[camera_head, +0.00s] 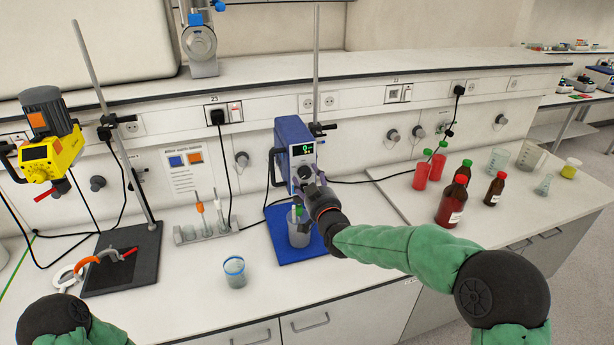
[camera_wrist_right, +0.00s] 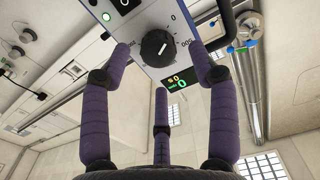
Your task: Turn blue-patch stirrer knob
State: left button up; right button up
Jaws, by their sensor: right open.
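The blue stirrer (camera_head: 295,139) with a lit green display stands on a blue base at the middle of the bench. Its black knob (camera_wrist_right: 158,45) shows on the pale front panel in the right wrist view, with a white pointer line and a printed scale around it. My right gripper (camera_head: 307,181) is in front of the stirrer's lower front and hides the knob in the head view. In the right wrist view its three purple fingers (camera_wrist_right: 160,65) are spread open around the knob's position, with no visible contact. My left gripper is out of view; only part of my left arm shows.
A yellow stirrer (camera_head: 52,152) with an orange patch hangs on a stand at the left. A beaker (camera_head: 299,228) stands on the blue base under my gripper. Another beaker (camera_head: 235,272) is at the front. Red and brown bottles (camera_head: 452,202) stand to the right.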

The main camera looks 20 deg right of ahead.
aim_at(305, 173)
jog(key=shift+w, duration=1.3)
jog(key=c, duration=1.1)
jog(key=shift+c, duration=0.2)
